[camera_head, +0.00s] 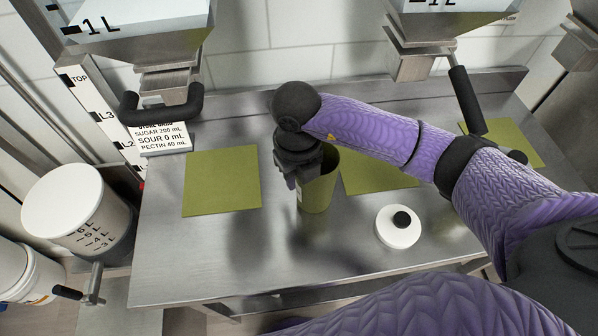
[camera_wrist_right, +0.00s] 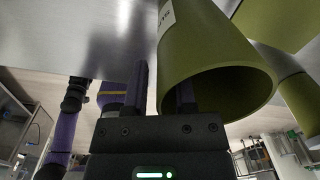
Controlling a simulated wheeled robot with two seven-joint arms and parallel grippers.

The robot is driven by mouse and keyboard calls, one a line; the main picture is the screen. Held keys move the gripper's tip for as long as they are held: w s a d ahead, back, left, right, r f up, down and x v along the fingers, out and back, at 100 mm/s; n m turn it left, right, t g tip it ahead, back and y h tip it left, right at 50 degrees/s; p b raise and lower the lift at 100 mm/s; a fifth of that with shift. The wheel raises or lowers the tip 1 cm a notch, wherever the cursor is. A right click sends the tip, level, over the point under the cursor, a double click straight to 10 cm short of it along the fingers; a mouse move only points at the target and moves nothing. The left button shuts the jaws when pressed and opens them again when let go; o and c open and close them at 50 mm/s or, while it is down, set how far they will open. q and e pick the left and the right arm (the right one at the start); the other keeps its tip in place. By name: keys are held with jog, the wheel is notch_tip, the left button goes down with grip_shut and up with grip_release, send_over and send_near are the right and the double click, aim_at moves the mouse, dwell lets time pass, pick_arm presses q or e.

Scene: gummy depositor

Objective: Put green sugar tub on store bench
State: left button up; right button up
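The green tub (camera_head: 319,186) is an open-topped olive cup with a pale label on its side, on the steel bench between two green mats. Its round mouth (camera_wrist_right: 215,95) fills much of the right wrist view. My right gripper (camera_head: 296,182) comes down over the tub's left rim. In the wrist view its fingers (camera_wrist_right: 161,95) straddle the tub wall, one inside the mouth and one outside. A gap shows between wall and fingers, so it looks open. My left gripper is not in view in the head view.
Green mats lie at left (camera_head: 221,180), centre (camera_head: 385,178) and right (camera_head: 520,150) of the steel bench (camera_head: 190,255). A white lid with a black knob (camera_head: 398,228) lies right of the tub. Hoppers with black handles overhang the back. A white bucket (camera_head: 75,205) stands at left.

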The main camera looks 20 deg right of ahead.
jog(key=shift+r, duration=0.35)
pick_arm(q)
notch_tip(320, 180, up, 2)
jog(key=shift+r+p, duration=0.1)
jog(key=shift+p, duration=1)
pick_arm(e)
notch_tip(320, 180, up, 12)
jog(key=shift+a+f, duration=0.15)
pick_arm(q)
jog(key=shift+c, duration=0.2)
